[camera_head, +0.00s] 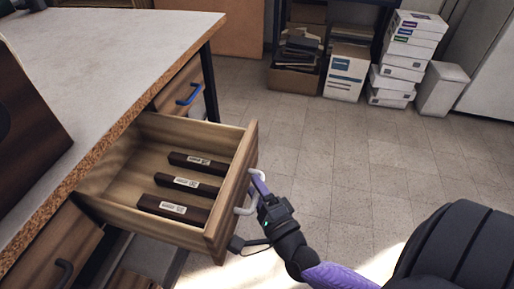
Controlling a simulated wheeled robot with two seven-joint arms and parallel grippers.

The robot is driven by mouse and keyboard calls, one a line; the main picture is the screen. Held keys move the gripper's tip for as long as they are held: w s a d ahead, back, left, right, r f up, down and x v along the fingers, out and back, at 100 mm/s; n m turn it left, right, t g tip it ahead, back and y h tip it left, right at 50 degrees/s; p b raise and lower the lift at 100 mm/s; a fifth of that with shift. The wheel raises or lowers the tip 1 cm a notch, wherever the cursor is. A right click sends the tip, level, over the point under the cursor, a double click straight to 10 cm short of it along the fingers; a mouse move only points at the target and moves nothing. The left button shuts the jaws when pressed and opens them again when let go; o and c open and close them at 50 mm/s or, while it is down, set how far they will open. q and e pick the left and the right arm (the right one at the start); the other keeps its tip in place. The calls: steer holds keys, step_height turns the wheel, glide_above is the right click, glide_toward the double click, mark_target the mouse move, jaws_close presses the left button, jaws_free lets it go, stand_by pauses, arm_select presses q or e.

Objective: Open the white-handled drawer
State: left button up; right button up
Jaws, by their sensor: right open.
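The white-handled drawer (231,187) is pulled out from under the desk, and its inside is in view. Several dark labelled blocks lie in it. Its white handle (243,210) is on the front panel, facing right. My right gripper (258,190) is at the handle, with a purple finger reaching toward its upper end. The jaws are open; whether they touch the handle I cannot tell. My left gripper is out of view.
The desk (110,45) with a chipboard edge fills the left. A blue-handled drawer (187,95) is farther back, and a dark-handled drawer (62,262) is nearer. Cardboard boxes and white box stacks (408,60) stand at the back. The tiled floor (350,160) between is clear.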

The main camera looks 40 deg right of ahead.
steer(key=s+a+f+p, duration=0.1)
steer(key=s, duration=0.8)
steer(key=shift+s+a, duration=0.15)
steer(key=shift+s, duration=0.25)
steer(key=shift+f, duration=0.1)
